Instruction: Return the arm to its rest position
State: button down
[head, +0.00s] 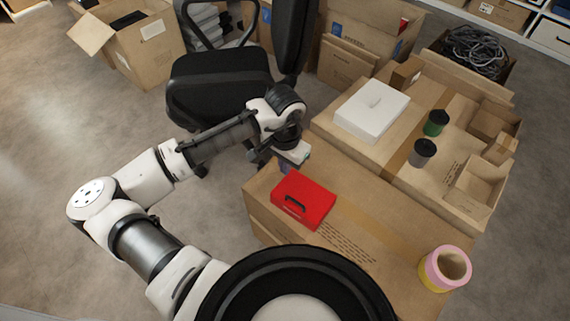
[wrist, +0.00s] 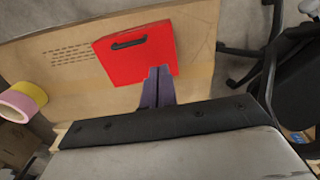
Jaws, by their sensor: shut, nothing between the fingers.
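My arm stretches out from the lower left of the head view, bent at its elbow. My gripper (head: 284,170) hangs at the near-left edge of the carton stack, close to the red case, and is partly hidden by my wrist. In the wrist view my gripper's purple fingers (wrist: 157,73) are together with nothing between them. They appear in front of the lower edge of the red case (wrist: 135,52); I cannot tell whether they touch it. The red case (head: 302,200) lies flat on the closed carton (head: 350,220), its dark handle showing.
A pink and yellow tape roll (head: 446,268) sits on the carton's right end. A white box (head: 371,110), a green-and-black cup (head: 436,122) and a grey cup (head: 422,152) stand on the carton behind. A black office chair (head: 220,85) stands behind my arm. The floor at left is clear.

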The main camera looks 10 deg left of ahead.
jog(key=shift+r+p, duration=0.4)
jog(key=shift+r, duration=0.5)
